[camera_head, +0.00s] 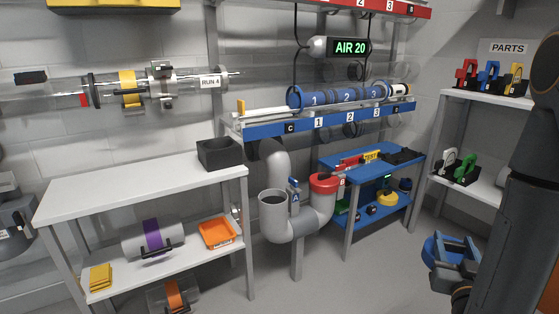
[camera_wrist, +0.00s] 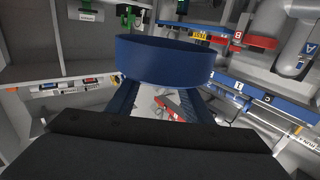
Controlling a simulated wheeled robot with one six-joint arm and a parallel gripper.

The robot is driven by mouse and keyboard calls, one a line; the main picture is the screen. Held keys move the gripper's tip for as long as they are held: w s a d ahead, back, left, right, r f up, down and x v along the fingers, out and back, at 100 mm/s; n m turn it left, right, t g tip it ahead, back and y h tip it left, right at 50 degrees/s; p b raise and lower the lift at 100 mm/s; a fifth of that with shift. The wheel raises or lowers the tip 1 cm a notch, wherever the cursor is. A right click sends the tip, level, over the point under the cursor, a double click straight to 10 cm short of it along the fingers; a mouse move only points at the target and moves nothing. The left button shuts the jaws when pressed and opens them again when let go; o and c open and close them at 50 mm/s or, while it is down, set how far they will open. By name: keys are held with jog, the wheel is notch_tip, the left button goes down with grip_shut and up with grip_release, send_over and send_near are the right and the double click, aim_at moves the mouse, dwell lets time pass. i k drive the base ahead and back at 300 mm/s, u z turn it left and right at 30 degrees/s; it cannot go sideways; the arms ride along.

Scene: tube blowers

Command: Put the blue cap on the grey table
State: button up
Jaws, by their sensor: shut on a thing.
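My gripper (camera_head: 456,250) is at the lower right of the head view, shut on the blue cap (camera_head: 431,251). In the wrist view the blue cap (camera_wrist: 165,62) is a wide round piece held between the two fingers of my gripper (camera_wrist: 160,95). The cap is in the air, clear of every table. The grey table (camera_head: 140,188) stands at the left of the head view, far from my gripper. Its top is pale and mostly bare, with a black open box (camera_head: 219,153) at its right end.
Grey pipes (camera_head: 290,210) with a red cap (camera_head: 325,183) stand between the grey table and the blue table (camera_head: 375,165). A parts shelf (camera_head: 487,97) is at the right. The grey table's lower shelf holds an orange tray (camera_head: 217,233). Open floor lies in front.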

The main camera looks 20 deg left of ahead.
aim_at(163, 176)
jog(key=z, duration=1.9)
jog(key=k, duration=1.35)
jog(key=u, duration=1.8)
